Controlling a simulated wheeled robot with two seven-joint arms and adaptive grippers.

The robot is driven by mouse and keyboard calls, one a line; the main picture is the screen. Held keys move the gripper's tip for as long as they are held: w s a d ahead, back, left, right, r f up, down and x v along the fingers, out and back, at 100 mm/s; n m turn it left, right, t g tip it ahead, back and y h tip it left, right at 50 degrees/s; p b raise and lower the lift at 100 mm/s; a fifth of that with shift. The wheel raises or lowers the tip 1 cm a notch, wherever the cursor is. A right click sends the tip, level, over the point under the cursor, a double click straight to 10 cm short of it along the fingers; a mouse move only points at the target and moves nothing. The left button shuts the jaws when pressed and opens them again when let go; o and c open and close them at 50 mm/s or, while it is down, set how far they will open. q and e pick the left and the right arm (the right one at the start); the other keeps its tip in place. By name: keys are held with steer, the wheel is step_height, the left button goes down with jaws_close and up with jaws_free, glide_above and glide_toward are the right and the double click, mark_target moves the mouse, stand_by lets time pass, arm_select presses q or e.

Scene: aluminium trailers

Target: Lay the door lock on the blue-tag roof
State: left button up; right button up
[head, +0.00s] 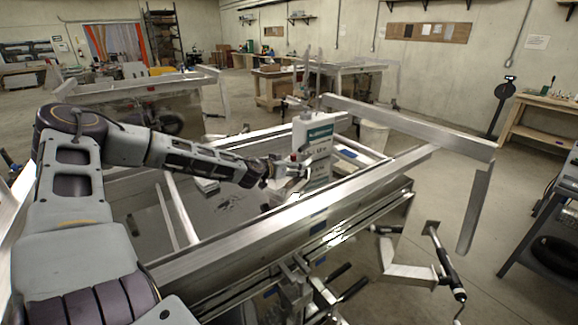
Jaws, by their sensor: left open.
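My left arm reaches in from the left, and its gripper (287,174) is open over the near aluminium trailer frame. It is close to a pale upright box-like unit (314,133) with a teal label; I cannot tell whether they touch. I cannot clearly pick out the door lock. A small pale block (206,185) lies below my left forearm, and I cannot tell what it is. Small blue patches show on the near frame, one on the front side (318,228) and one farther back (346,153); which part is the blue-tag roof is unclear. My right gripper is not seen.
A long aluminium rail (410,127) juts out to the right, with a post hanging from its end. Black-handled clamps (345,285) and a crank stand (430,270) are in front. A wooden workbench (540,120) stands at right. Open floor lies between.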

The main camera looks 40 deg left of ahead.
arm_select(q)
steer(key=shift+s+a+r, duration=0.1)
steer(key=shift+s+r, duration=0.1)
steer(key=shift+s, duration=0.05)
stand_by(0.3)
steer(key=shift+s+r+p, duration=0.2)
steer(key=shift+s+p, duration=0.2)
steer(key=shift+s, duration=0.05)
steer(key=shift+s+d+r+p, duration=0.1)
steer(key=shift+s+d+p, duration=0.05)
steer(key=shift+s+p, duration=0.15)
steer(key=shift+s+d+r+p, duration=0.1)
steer(key=shift+s+d+p, duration=0.05)
steer(key=shift+s, duration=0.25)
steer(key=shift+s+r, duration=0.1)
steer(key=shift+s, duration=0.1)
steer(key=shift+p+v, duration=0.7)
steer(key=shift+v, duration=0.6)
steer(key=shift+b+v, duration=0.5)
steer(key=shift+v, duration=2.45)
